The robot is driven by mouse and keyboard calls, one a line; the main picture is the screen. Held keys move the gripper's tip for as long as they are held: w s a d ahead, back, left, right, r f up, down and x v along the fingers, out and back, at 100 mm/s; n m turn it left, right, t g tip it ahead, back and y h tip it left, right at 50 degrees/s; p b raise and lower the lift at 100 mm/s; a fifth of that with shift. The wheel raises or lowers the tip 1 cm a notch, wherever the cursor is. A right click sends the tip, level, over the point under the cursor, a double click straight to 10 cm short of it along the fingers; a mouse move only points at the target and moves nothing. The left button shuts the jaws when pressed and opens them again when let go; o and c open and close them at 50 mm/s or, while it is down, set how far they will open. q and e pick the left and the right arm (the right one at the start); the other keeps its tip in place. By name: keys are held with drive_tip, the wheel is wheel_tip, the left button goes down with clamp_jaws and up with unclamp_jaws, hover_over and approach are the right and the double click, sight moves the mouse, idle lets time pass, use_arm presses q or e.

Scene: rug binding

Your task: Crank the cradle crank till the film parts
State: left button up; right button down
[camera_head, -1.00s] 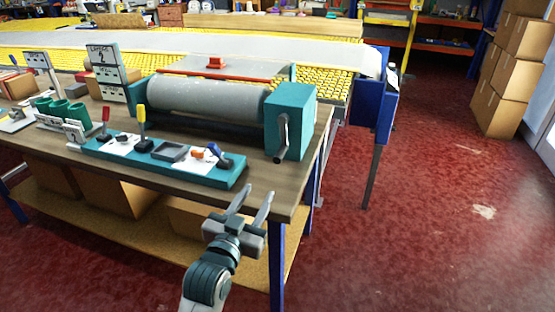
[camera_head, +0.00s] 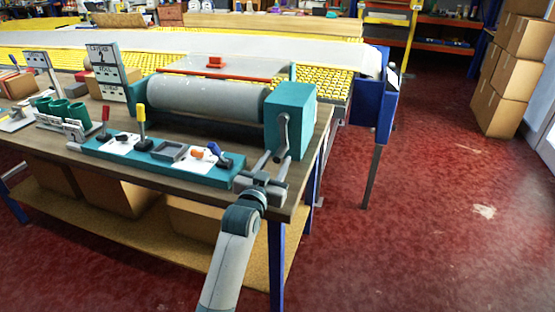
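A teal housing (camera_head: 291,103) at the table's right end carries the grey crank (camera_head: 284,130), whose arm hangs down with the handle low. A large grey film roll (camera_head: 205,97) lies across the cradle left of it. A flat grey sheet (camera_head: 225,67) lies behind the roll under a red block; I cannot see a parting in it. My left gripper (camera_head: 278,156) is open at the table's front right corner. Its two fingers point up and away at the crank's lower end, one on either side of it in the picture. I cannot tell whether they touch it. My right gripper is not in view.
A blue post unit (camera_head: 372,110) stands right of the table. Red floor on the right is open; cardboard boxes (camera_head: 505,95) stack beyond.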

use_arm(q)
drive_tip(key=shift+w+d, duration=0.2)
drive_tip(key=shift+w, duration=0.55)
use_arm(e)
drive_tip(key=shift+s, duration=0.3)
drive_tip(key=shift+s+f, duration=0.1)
